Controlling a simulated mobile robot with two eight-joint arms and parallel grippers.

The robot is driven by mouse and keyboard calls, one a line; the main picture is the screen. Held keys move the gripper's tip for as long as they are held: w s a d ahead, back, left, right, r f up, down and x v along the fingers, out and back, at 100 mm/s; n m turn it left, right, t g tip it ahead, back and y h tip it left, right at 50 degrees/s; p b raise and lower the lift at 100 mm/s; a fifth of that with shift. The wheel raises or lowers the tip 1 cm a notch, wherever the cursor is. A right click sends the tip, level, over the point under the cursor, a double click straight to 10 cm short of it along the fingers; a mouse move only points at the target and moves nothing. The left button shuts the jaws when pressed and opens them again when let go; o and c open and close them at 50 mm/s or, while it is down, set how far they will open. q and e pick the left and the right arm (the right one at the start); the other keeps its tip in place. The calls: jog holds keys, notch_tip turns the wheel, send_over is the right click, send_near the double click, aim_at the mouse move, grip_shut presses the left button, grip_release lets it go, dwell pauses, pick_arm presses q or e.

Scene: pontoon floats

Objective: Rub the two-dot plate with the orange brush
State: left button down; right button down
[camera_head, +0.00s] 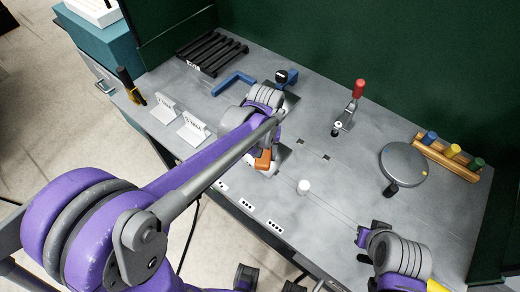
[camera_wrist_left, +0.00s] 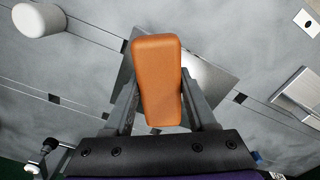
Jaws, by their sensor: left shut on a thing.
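My left gripper (camera_head: 262,150) is shut on the orange brush (camera_head: 263,160), over the middle of the grey bench. In the left wrist view the orange brush (camera_wrist_left: 157,75) sits between the fingers. A square metal plate (camera_wrist_left: 208,80) shows behind it, partly hidden by brush and fingers; I cannot tell whether they touch. Small dotted labels (camera_head: 246,205) run along the bench's front edge, too small to read surely. Another metal plate (camera_head: 291,101) lies farther back, partly covered by my arm. My right gripper (camera_head: 363,246) is at the lower right, its fingers apart and empty.
A white cylinder (camera_head: 303,187) stands right of the brush. A red-handled clamp (camera_head: 352,103) and a round grey disc (camera_head: 403,163) are farther right, near a wooden rack (camera_head: 447,158) of coloured pegs. White angle brackets (camera_head: 193,128) and a blue bracket (camera_head: 234,82) lie left.

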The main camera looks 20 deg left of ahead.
aim_at(270, 155)
pick_arm(q)
jog(key=shift+s+d+f, duration=0.1)
jog(key=shift+s+d, duration=0.15)
jog(key=shift+d, duration=0.3)
jog(key=shift+s+d, duration=0.2)
jog(key=shift+d, duration=0.35)
pick_arm(e)
jog(key=shift+s+f, duration=0.1)
jog(key=shift+f, duration=0.1)
jog(key=shift+r, duration=0.1)
